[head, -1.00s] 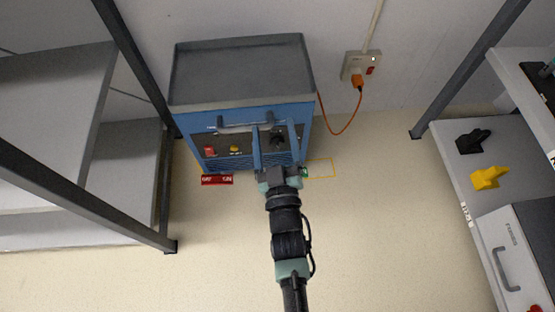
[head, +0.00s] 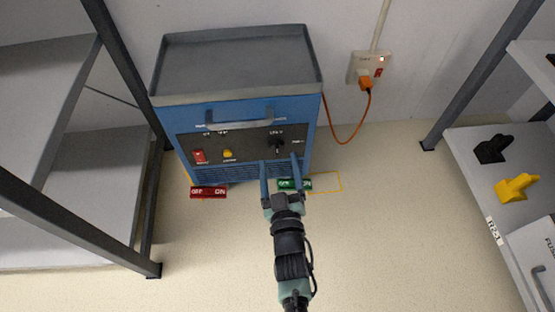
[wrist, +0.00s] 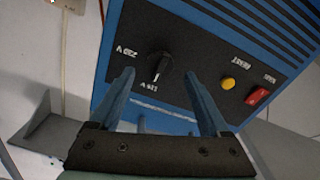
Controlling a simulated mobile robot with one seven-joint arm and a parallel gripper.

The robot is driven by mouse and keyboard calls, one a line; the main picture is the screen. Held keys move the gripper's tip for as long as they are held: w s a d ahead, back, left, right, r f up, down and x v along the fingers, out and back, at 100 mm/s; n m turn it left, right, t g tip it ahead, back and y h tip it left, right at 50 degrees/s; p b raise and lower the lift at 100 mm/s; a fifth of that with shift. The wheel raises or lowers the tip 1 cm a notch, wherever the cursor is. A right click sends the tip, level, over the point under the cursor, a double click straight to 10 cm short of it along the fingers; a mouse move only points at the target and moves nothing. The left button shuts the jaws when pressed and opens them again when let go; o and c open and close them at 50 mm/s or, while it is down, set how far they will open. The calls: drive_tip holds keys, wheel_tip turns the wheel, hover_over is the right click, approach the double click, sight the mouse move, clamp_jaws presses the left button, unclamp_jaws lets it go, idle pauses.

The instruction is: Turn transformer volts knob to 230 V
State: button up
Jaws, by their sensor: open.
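The transformer is a blue box (head: 235,116) with a black front panel and a grey tray-like top. Its black volts knob (head: 277,147) is right of the panel's middle, below a label that looks like 115 V; a second label, like 230 V, is to its right. In the wrist view the knob (wrist: 159,69) is elongated, and its long axis lines up roughly with the 115 V label (wrist: 149,87). My gripper (head: 279,162) is open and empty, its fingertips just below the knob in the head view. In the wrist view the knob appears between the fingers, not visibly touched.
A red switch (head: 199,156) and a yellow button (head: 227,154) sit left on the panel, below a handle (head: 240,118). Red (head: 209,192) and green (head: 294,184) tags lie below. An orange cord runs to the wall socket (head: 367,67).

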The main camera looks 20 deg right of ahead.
sight(277, 154)
drive_tip(key=shift+b+x, duration=0.55)
drive_tip(key=shift+x, duration=1.15)
clamp_jaws()
